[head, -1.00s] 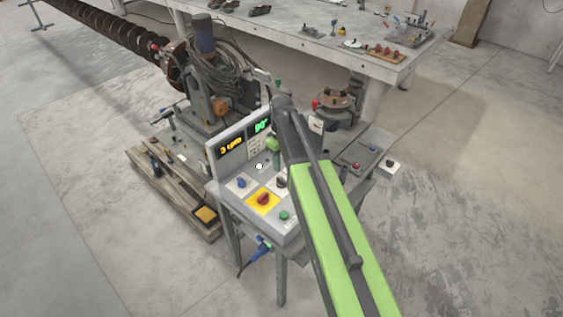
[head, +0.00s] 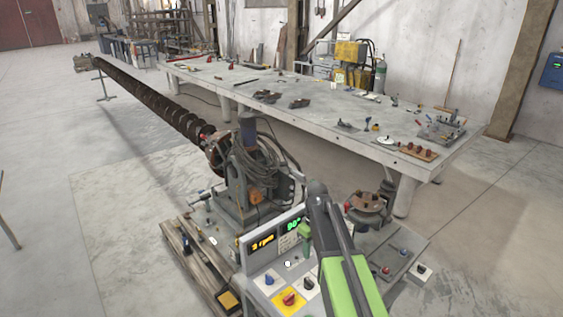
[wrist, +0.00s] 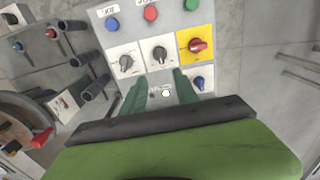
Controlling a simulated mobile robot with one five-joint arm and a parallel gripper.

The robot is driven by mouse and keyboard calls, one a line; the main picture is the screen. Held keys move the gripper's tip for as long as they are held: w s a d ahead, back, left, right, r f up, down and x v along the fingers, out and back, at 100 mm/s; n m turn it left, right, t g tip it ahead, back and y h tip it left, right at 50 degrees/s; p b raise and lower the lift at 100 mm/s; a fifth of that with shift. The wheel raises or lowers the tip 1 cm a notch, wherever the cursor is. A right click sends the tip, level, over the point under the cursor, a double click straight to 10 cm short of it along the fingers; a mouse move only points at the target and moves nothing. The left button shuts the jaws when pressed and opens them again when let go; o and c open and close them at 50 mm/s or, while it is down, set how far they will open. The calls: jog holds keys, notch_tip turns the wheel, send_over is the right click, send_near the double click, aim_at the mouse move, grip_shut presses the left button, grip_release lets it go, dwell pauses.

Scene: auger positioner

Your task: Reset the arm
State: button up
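My gripper (wrist: 161,88) shows in the wrist view as two dark green fingers standing apart with nothing between them. They are over the face of a grey control panel (wrist: 160,58), below two black rotary knobs. In the head view my arm reaches forward and its gripper end (head: 305,242) is in front of the panel's displays. A yellow display (head: 262,243) and a green display (head: 293,225) are lit. A red knob on a yellow plate (head: 289,299) and a blue knob (head: 269,280) are on the panel. Whether the fingers touch the panel cannot be told.
A positioner with a motor (head: 248,165) holds a long auger (head: 150,98) running to the back left. A wooden pallet (head: 190,262) lies left of the panel. A long workbench (head: 330,112) with tools stands behind. Open floor (head: 100,220) lies at left.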

jog(key=s+f+m+b, duration=0.1)
jog(key=s+f+b, duration=0.5)
jog(key=s+f+m+b, duration=0.2)
jog(key=s+f+b, duration=0.4)
jog(key=f, duration=0.1)
jog(key=shift+s, duration=0.2)
jog(key=shift+s+r+m, duration=0.25)
jog(key=shift+s+m, duration=0.75)
jog(key=shift+s, duration=0.2)
jog(key=shift+s+r+m+p, duration=0.2)
jog(key=shift+m+p, duration=0.2)
jog(key=shift+m, duration=0.3)
jog(key=shift+w+m, duration=0.25)
jog(key=shift+m, duration=0.15)
